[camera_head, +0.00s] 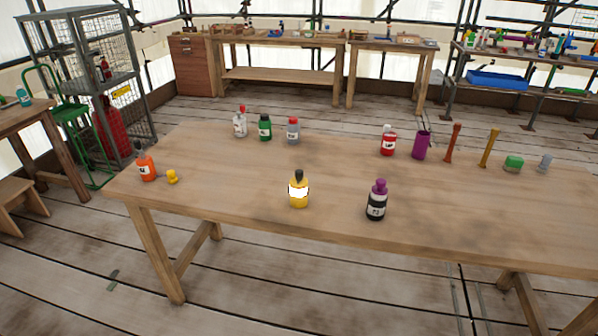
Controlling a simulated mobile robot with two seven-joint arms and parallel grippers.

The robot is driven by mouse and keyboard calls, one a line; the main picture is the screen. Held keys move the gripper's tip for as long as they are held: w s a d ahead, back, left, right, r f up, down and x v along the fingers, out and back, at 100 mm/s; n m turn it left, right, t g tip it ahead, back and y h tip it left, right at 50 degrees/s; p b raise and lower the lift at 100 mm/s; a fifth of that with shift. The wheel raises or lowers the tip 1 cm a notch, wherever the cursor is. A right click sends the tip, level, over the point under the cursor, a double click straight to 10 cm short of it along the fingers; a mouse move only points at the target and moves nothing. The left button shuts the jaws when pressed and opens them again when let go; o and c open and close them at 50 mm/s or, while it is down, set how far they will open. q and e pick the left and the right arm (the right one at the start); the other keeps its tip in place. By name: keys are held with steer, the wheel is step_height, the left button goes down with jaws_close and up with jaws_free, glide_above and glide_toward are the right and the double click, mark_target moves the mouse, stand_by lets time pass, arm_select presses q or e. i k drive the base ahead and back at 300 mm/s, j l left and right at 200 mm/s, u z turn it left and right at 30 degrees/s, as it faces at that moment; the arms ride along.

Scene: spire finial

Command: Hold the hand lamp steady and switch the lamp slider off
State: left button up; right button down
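A yellow item with a dark top and a very bright white band (298,190) stands upright near the front edge of the wooden table. It may be the lit hand lamp, but I cannot tell for sure. A slider cannot be made out on it at this size. A small yellow object (172,177) sits at the left of the table; its kind is unclear. Neither of my grippers is in view.
The wooden table (240,180) also holds a purple-black bottle (376,200) right of the yellow item, an orange bottle (146,167) at left, a green bottle (265,127) behind, and a purple cup (422,145). The table's middle is mostly clear.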

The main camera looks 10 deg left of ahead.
mark_target(299, 173)
steer(key=j+z, duration=0.15)
steer(key=z, duration=0.15)
steer(key=j+z, duration=0.1)
steer(key=z, duration=0.2)
steer(key=k+j+z, duration=0.1)
steer(key=j+z, duration=0.3)
steer(key=j, duration=0.5)
steer(key=j+z, duration=0.1)
steer(key=j, duration=0.35)
steer(key=k+j+z, duration=0.1)
steer(key=j, duration=0.35)
steer(key=k, duration=0.05)
